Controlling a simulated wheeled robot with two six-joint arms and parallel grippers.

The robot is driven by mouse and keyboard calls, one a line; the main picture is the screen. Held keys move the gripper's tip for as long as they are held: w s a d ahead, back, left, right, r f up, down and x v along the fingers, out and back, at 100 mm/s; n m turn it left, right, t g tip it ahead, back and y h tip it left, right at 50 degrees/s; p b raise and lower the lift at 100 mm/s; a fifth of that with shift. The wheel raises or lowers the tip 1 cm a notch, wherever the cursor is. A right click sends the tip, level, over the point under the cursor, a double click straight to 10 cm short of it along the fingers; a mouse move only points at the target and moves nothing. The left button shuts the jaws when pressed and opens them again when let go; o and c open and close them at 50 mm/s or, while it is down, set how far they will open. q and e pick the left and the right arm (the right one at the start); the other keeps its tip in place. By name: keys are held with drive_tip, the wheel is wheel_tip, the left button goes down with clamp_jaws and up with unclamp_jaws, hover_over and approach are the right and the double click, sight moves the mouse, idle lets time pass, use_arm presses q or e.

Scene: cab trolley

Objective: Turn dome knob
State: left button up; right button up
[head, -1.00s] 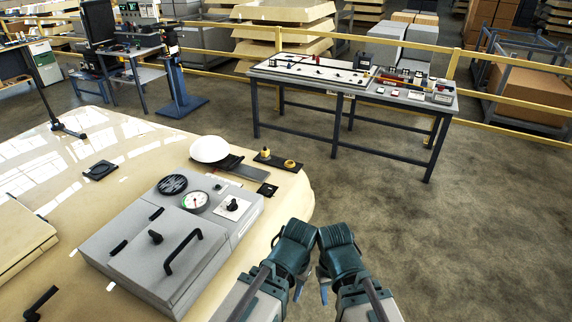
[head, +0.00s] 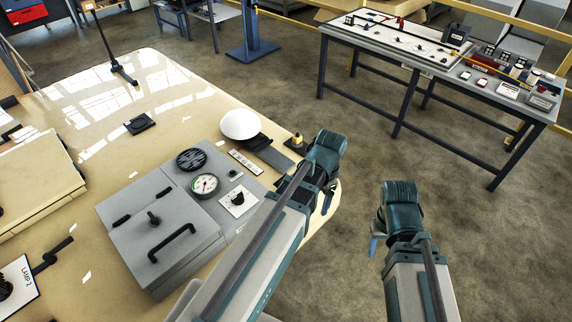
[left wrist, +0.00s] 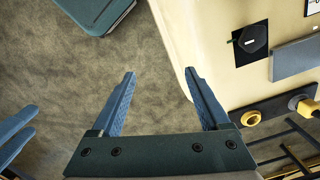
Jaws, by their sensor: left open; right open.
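The white dome (head: 240,124) stands on the cream top, above the grey box in the head view. A dark knob on a white plate (head: 238,198) sits on the grey box's right side. A black hexagonal knob on a square plate (left wrist: 252,42) shows in the left wrist view; my left gripper hides that spot in the head view. I cannot tell which knob is the dome's. My left gripper (head: 325,190) is over the cream top's right edge; its open, empty fingers show in the left wrist view (left wrist: 160,76). My right gripper (head: 378,240) is open, over the floor.
The grey box (head: 165,245) has a handle, a gauge (head: 205,184) and a black round grille (head: 191,159). A black strip with yellow parts (left wrist: 270,112) lies near my left gripper. A cluttered workbench (head: 450,62) stands at the upper right. Floor between is clear.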

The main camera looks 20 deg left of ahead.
use_arm(q)
drive_tip(key=w+a+r+m+p, duration=0.2)
drive_tip(key=w+a+r+p, duration=0.1)
drive_tip(key=a+r, duration=0.3)
drive_tip(key=w+a+r+m+p, duration=0.2)
drive_tip(key=w+a+r+p, duration=0.15)
drive_tip(key=a, duration=0.45)
use_arm(e)
wheel_tip(320, 180, up, 9)
use_arm(q)
drive_tip(key=shift+h, duration=0.3)
drive_tip(key=f+b, duration=1.3)
drive_tip(key=f, duration=0.1)
drive_tip(key=shift+s+a+f+b, duration=0.1)
drive_tip(key=shift+s+f+b, duration=0.1)
drive_tip(key=shift+b, duration=0.2)
use_arm(e)
wheel_tip(320, 180, down, 14)
use_arm(q)
drive_tip(key=shift+r, duration=0.1)
use_arm(e)
drive_tip(key=shift+s+r, duration=0.1)
drive_tip(key=shift+r, duration=0.05)
use_arm(q)
clamp_jaws()
